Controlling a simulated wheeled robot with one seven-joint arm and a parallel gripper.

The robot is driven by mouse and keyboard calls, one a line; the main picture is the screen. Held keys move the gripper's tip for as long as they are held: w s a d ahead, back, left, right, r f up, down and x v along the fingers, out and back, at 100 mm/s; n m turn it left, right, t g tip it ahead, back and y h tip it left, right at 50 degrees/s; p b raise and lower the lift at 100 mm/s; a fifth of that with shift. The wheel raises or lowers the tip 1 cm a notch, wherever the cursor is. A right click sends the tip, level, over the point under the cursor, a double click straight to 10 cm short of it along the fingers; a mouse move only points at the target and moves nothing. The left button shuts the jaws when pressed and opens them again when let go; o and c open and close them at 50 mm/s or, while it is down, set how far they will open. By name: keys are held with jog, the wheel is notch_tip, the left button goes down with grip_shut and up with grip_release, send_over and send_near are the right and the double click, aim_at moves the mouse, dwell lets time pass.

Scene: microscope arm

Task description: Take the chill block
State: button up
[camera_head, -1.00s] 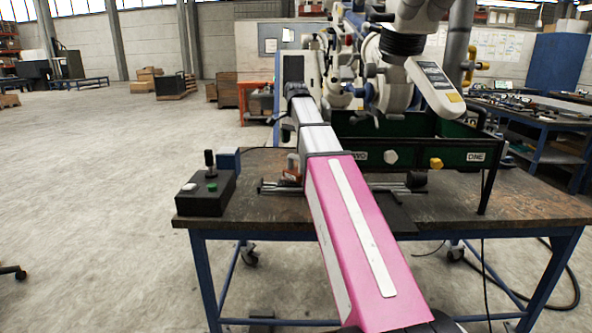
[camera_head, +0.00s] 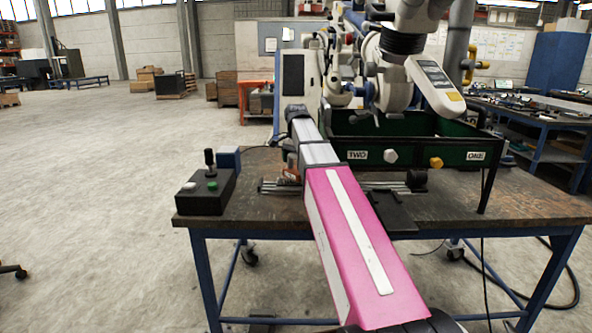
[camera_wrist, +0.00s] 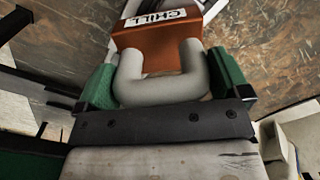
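The chill block (camera_wrist: 158,42) shows in the wrist view as a copper-orange block with a white label reading CHILL. Its thick grey U-shaped handle (camera_wrist: 162,88) points toward my wrist. My gripper (camera_wrist: 165,80) has its green fingers wide apart, one on each side of the handle, with the handle between them. The fingers look open, and the gaps beside the handle are very narrow. Whether either finger touches it is unclear. In the head view my pink and grey arm covers most of the gripper, and a small orange patch shows beside its far end.
A brown workbench (camera_head: 480,205) carries a black control box (camera_head: 205,192) at left. A dark green bin (camera_head: 460,157) labelled TWO and ONE stands at right, with a microscope-like device (camera_head: 390,70) above it.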

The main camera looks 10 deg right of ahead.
jog(key=c, duration=1.5)
jog(key=shift+o, duration=0.2)
jog(key=shift+r, duration=0.15)
